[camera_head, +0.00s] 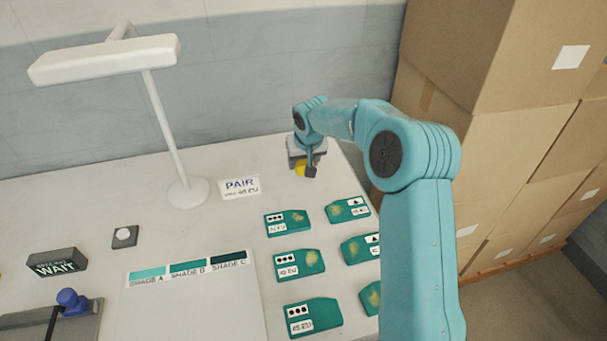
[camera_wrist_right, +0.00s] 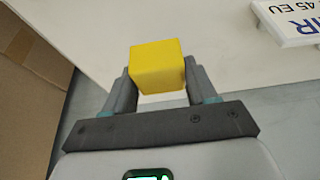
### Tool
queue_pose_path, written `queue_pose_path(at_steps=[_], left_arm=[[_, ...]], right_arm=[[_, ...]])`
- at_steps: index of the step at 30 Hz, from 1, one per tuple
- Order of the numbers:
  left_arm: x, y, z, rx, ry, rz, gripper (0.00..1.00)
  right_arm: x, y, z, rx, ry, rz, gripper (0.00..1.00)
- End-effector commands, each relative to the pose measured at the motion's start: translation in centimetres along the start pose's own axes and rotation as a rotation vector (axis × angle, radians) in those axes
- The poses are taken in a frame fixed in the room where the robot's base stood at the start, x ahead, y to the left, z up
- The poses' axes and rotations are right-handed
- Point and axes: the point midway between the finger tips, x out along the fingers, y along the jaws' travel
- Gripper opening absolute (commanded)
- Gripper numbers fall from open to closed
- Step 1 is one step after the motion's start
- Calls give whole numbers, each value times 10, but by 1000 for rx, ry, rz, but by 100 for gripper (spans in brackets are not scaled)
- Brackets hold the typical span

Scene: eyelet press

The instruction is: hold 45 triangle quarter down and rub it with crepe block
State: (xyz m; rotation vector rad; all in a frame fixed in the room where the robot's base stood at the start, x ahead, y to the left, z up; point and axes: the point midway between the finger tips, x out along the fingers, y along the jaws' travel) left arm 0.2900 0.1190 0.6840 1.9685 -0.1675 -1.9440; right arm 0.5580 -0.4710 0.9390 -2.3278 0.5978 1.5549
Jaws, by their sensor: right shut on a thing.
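My right gripper (camera_head: 309,168) is shut on the yellow crepe block (camera_wrist_right: 155,66), held between its fingertips over the back right of the table. The block also shows small in the head view (camera_head: 300,169). The triangle quarters are green, with tan patches, in the right column: a back one (camera_head: 335,214), a middle one (camera_head: 350,250) and a front one (camera_head: 368,294). My right arm partly covers the middle and front ones. Their sizes are too small or hidden to read, so I cannot tell which is the 45. My left gripper is not in view.
Dotted green quarters (camera_head: 300,262) form the left column; the front one (camera_head: 318,318) reads 45 EU. A PAIR sign (camera_head: 240,187), lamp (camera_head: 187,192), shade strip (camera_head: 188,268), WAIT box (camera_head: 56,263) and blue knob (camera_head: 70,299) stand leftward. Cardboard boxes (camera_head: 500,120) rise at right.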

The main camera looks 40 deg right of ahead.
Motion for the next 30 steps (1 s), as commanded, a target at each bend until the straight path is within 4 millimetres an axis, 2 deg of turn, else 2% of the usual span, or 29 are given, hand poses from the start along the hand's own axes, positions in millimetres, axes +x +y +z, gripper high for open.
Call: queue_pose_path(at_steps=[7, 12, 25, 26, 27, 30], left_arm=[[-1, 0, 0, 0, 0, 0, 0], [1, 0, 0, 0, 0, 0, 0], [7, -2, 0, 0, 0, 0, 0], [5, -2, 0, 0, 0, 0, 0], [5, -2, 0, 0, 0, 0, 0], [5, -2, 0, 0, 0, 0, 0]], right_arm=[[20, 0, 8, 1, -1, 0, 33], [44, 0, 19, 0, -2, 0, 33], [52, 0, 21, 0, 1, 0, 33], [50, 0, 20, 0, 1, 0, 67], [50, 0, 20, 0, 0, 0, 80], [50, 0, 20, 0, 0, 0, 82]])
